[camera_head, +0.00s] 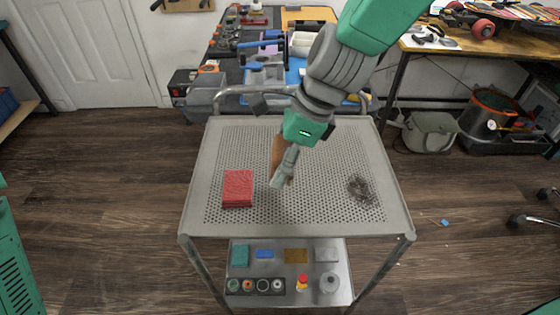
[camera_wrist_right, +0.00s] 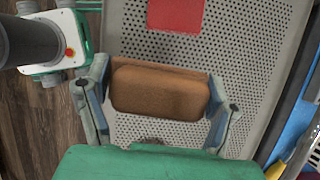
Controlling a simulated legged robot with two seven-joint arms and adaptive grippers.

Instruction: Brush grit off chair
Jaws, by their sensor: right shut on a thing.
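My right gripper (camera_head: 281,180) reaches down over the middle of a grey cart's perforated top (camera_head: 320,150). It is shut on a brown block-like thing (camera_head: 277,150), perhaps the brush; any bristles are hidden. In the right wrist view this brown block (camera_wrist_right: 160,92) sits between both fingers of the right gripper (camera_wrist_right: 158,100). A dark scattered patch that looks like grit (camera_head: 361,189) lies on the right part of the top, apart from the gripper. No whole chair shows; black caster legs (camera_head: 535,220) stand at the right edge. My left gripper is not in view.
A red folded cloth or pad (camera_head: 238,188) lies on the cart's left; it also shows in the right wrist view (camera_wrist_right: 175,14). The lower shelf (camera_head: 310,262) holds several small items. A cluttered workbench (camera_head: 225,78) stands behind. Bare floor lies left of the cart.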

